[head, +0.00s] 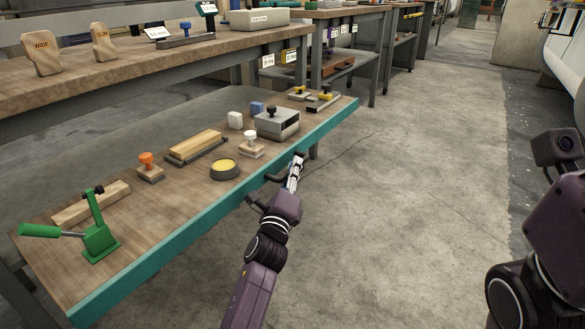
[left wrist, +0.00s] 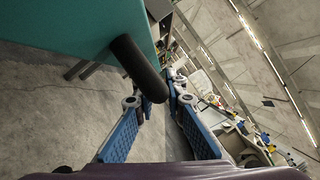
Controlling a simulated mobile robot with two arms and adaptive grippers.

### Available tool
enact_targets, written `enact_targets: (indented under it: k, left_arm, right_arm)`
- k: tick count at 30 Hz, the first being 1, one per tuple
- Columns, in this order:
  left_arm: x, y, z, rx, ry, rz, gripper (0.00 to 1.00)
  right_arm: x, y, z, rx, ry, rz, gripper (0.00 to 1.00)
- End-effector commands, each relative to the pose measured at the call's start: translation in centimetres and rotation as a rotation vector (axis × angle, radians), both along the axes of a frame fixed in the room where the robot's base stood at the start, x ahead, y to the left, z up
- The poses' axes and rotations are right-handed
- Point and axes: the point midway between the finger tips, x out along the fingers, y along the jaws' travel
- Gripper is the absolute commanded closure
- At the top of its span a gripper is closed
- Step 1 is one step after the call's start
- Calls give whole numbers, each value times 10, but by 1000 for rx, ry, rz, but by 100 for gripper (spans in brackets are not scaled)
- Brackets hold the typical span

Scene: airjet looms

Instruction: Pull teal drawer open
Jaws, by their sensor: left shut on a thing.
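The teal drawer front (head: 215,212) runs along the near edge of a wooden surface that bears several tools, and it sticks out below the upper bench. It fills the upper left of the left wrist view (left wrist: 70,35). Its dark bar handle (left wrist: 138,68) stands out from the teal face. My left gripper (head: 297,165) is at the drawer's front, and its blue-padded fingers in the left wrist view (left wrist: 158,103) are shut on the handle's end. The exact contact is partly hidden. My right arm shows at the right of the head view, with its gripper out of view.
A green lever tool (head: 100,240), an orange-knobbed stamp (head: 148,168), a yellow round tin (head: 225,168) and a grey box (head: 277,124) stand on the drawer's surface. The upper bench (head: 130,72) is behind. The concrete floor (head: 420,200) to the right is clear.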

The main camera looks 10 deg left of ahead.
Motion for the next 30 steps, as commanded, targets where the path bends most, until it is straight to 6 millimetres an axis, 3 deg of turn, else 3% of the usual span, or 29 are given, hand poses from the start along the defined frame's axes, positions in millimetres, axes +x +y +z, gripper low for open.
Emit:
enact_targets:
  k: [1, 2, 3, 7, 19, 30]
  left_arm:
    - [0, 1, -1, 0, 2, 1, 100]
    - [0, 1, -1, 0, 2, 1, 88]
    - [0, 1, -1, 0, 3, 2, 84]
    - [0, 1, -1, 0, 2, 1, 71]
    - [-8, 2, -2, 1, 0, 2, 71]
    - [-74, 1, -17, 0, 3, 1, 71]
  right_arm:
    - [0, 0, 0, 3, 0, 2, 60]
    - [0, 0, 1, 4, -1, 3, 60]
    - [-1, -1, 1, 6, -2, 5, 60]
    - [-1, -1, 1, 8, -2, 8, 60]
    - [-1, 0, 0, 2, -4, 2, 60]
    - [-1, 0, 1, 2, -3, 3, 60]
